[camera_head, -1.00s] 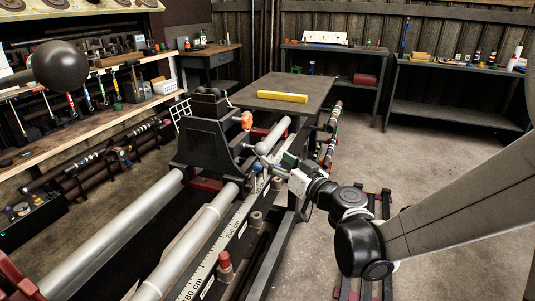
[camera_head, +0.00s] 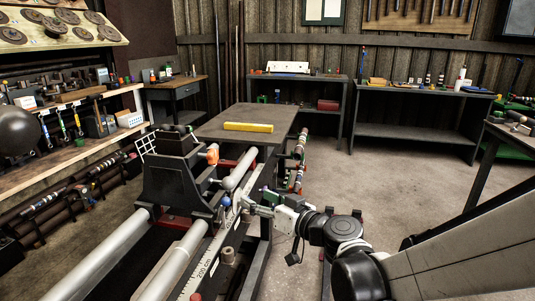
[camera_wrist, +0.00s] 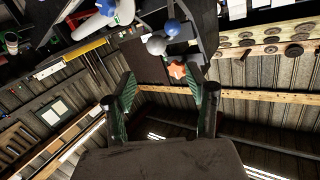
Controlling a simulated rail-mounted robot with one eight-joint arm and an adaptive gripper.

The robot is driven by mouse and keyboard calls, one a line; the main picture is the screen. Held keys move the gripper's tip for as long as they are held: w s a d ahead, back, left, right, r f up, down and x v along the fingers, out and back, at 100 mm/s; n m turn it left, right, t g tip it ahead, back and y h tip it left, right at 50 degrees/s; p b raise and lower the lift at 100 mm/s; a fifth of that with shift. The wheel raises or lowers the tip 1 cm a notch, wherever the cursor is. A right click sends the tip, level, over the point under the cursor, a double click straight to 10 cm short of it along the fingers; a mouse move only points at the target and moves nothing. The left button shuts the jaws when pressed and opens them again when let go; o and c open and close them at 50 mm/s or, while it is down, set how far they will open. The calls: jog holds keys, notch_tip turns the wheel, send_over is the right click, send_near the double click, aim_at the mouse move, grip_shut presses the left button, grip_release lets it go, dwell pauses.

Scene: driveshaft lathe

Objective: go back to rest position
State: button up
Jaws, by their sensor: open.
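My gripper (camera_head: 247,202) is at the lathe's right side, in front of the tailstock (camera_head: 172,177). In the wrist view, its two dark green-edged fingers (camera_wrist: 167,92) stand wide apart with nothing between them. Beyond the fingertips are an orange star knob (camera_wrist: 177,70), a grey ball lever (camera_wrist: 156,45) and a blue knob (camera_wrist: 172,28). The head view also shows the orange knob (camera_head: 212,154). The gripper is close to the lever; whether it touches cannot be told.
A dark table (camera_head: 216,126) with a yellow block (camera_head: 248,127) stands behind the tailstock. The lathe's rails (camera_head: 178,262) run toward the front left. Shelves (camera_head: 418,134) line the back wall, and open floor (camera_head: 405,185) lies to the right.

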jog(key=s+d+r+m+g+h+p, duration=0.2)
jog(key=s+d+h, duration=0.4)
jog(key=s+d, duration=0.5)
jog(key=s+d+r+m+g+h+p, duration=0.3)
jog(key=s+d+h+p, duration=0.3)
jog(key=s+d, duration=0.6)
jog(key=shift+s+r+m+p, duration=0.15)
jog(key=shift+r+m+p, duration=0.35)
jog(key=shift+m+p, duration=0.35)
jog(key=shift+c, duration=0.5)
